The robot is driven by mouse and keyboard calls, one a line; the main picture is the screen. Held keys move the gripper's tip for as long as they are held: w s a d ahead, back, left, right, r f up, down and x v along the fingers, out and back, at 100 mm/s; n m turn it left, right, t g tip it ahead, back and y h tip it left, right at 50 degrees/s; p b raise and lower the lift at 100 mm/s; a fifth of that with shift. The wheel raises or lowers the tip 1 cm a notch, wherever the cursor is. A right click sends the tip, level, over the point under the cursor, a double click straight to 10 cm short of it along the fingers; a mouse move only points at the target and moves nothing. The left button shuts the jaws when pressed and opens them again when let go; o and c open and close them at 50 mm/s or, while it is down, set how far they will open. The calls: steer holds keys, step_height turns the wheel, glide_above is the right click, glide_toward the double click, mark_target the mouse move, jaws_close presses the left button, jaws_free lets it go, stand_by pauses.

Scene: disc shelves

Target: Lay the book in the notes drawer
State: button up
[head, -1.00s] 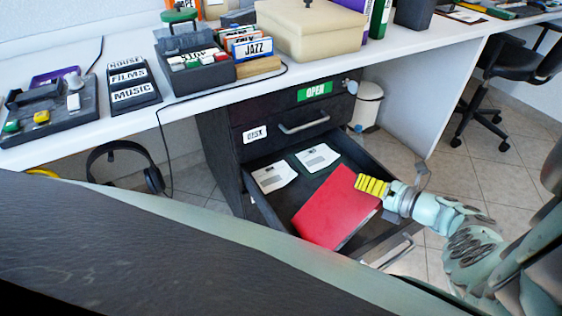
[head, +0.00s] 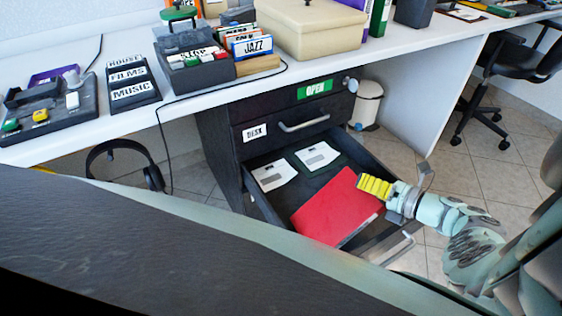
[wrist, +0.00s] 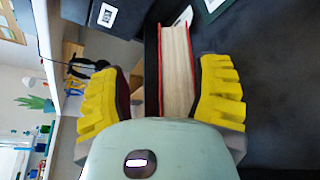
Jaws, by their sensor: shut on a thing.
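The red book (head: 332,208) is over the open dark lower drawer (head: 352,152) in the head view. My gripper (head: 375,188) is shut on the book's right edge, with its yellow fingers there. In the wrist view, the book's pale page block and red cover (wrist: 176,70) stand between the yellow fingers of my gripper (wrist: 160,95). Two white note sheets (head: 272,176) and (head: 317,155) lie on the drawer floor to the left of and behind the book. I cannot tell whether the book's underside touches the drawer floor.
A closed drawer (head: 300,125) labelled DESK, with a handle, is above. The white desktop (head: 300,82) overhangs it, holding boxes and trays. Headphones (head: 125,160) hang at the left.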

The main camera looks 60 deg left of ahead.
steer(key=v, duration=1.1)
steer(key=shift+w+d, duration=0.1)
steer(key=shift+d, duration=0.05)
stand_by(0.3)
